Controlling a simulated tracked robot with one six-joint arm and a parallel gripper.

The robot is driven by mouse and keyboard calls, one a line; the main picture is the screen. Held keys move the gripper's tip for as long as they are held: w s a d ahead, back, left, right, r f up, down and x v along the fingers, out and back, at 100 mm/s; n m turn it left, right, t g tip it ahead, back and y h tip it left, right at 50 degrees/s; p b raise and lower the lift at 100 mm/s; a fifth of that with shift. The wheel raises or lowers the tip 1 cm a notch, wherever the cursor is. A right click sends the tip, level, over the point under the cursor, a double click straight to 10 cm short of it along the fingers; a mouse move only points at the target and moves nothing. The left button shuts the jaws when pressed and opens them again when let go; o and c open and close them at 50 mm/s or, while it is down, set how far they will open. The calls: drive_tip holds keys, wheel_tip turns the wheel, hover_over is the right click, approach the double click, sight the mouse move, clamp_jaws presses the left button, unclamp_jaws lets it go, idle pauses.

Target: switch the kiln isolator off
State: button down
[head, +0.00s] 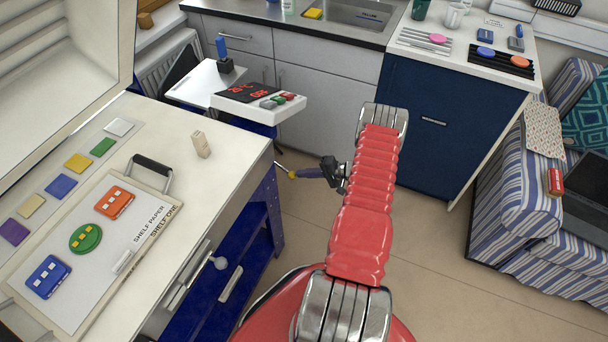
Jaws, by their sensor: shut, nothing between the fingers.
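No part in view is legibly marked as the isolator. A short grey rod with a yellow knob (292,174) sticks out near the right end of the blue bench. The pale open kiln (60,60) is at upper left.
The bench top (225,180) carries a small beige block (201,145), glass squares and a handled board (160,207) with coloured pieces. A navy cabinet (420,130) and striped sofa (520,210) stand right. Floor between is clear.

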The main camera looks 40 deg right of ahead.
drive_tip(key=shift+s, duration=0.1)
drive_tip(key=f+v, duration=0.1)
drive_tip(key=v, duration=1.2)
drive_tip(key=shift+s+d+f, duration=0.15)
drive_tip(key=shift+s+d, duration=0.1)
drive_tip(key=shift+s, duration=0.4)
